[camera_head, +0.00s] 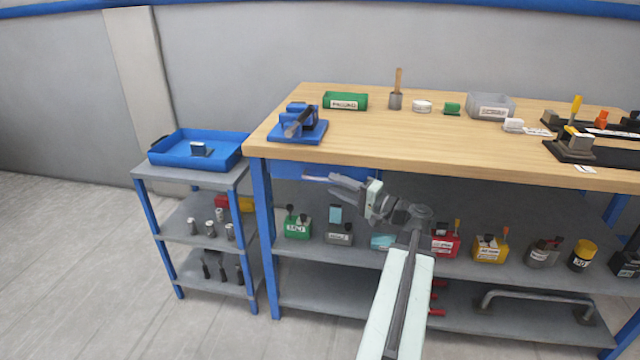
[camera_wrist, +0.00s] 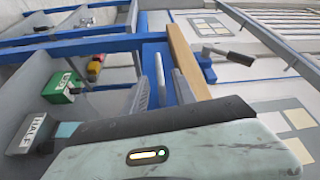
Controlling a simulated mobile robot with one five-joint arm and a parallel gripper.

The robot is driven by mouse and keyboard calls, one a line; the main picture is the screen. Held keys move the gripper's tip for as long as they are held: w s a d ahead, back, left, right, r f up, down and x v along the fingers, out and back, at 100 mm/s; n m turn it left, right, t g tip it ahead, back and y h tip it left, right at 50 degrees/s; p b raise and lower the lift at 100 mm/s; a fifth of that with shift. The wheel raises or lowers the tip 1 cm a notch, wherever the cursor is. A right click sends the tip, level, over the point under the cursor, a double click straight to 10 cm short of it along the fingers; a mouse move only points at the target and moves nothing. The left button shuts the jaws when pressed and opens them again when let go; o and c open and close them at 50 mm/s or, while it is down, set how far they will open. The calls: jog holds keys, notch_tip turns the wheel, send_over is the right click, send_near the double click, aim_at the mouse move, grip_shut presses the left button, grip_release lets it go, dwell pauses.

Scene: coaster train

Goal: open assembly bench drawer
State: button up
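The assembly bench (camera_head: 420,143) has a wooden top. The blue drawer front (camera_head: 283,172) shows below the top's left front edge, with no visible gap as far as I can tell. It is also blue in the wrist view (camera_wrist: 154,48). My gripper (camera_head: 332,186) points left just in front of the drawer, below the top's edge. In the wrist view my gripper (camera_wrist: 160,88) has its two grey fingers apart. A thin pale bar (camera_wrist: 160,78), likely the drawer handle, stands between them; contact cannot be told.
A blue fixture (camera_head: 298,128) with a dark lever stands on the top's left corner. The lower shelf (camera_head: 350,262) holds several labelled boxes, including a green one (camera_head: 297,228). A side cart (camera_head: 165,180) with a blue tray (camera_head: 225,155) stands left. Floor at left is clear.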

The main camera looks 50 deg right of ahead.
aim_at(321, 179)
jog(key=w, duration=0.4)
jog(key=w+a, duration=0.1)
jog(key=shift+w+r, duration=0.2)
jog(key=shift+w, duration=0.2)
grip_shut()
dwell(0.9)
